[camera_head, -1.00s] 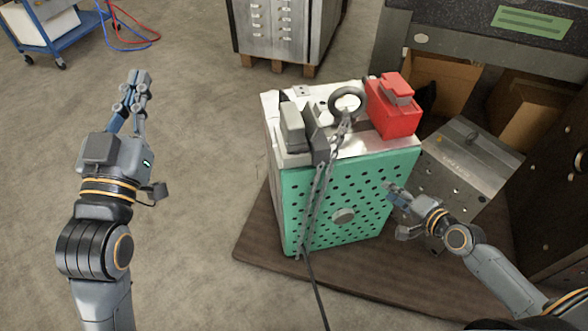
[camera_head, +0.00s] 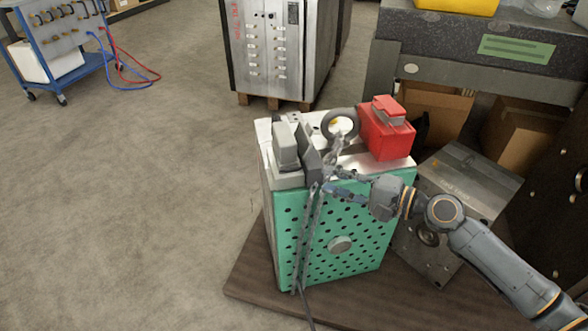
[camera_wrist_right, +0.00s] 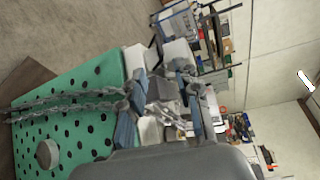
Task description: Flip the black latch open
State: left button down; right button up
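The green mould base (camera_head: 300,225) with a perforated front stands on a dark wooden board. On its top, a dark grey latch-like upright piece (camera_head: 308,160) stands beside a lighter grey block (camera_head: 285,146); I take it for the black latch. My right gripper (camera_head: 328,183) is at the front top edge, close to the dark piece and chain; contact cannot be told. In the right wrist view, its fingers (camera_wrist_right: 165,78) are apart, with chain and grey parts between or behind them. My left gripper is out of view.
A red block (camera_head: 386,130) sits on the mould's top right corner. A grey metal block (camera_head: 465,180) stands to the right, below a dark workbench (camera_head: 450,50). A metal cabinet (camera_head: 268,50) is behind.

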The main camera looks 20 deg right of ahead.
aim_at(297, 170)
jog(key=p+x, duration=0.1)
jog(key=x, duration=0.9)
jog(key=shift+w+a+f, duration=0.1)
jog(key=shift+w+a, duration=0.05)
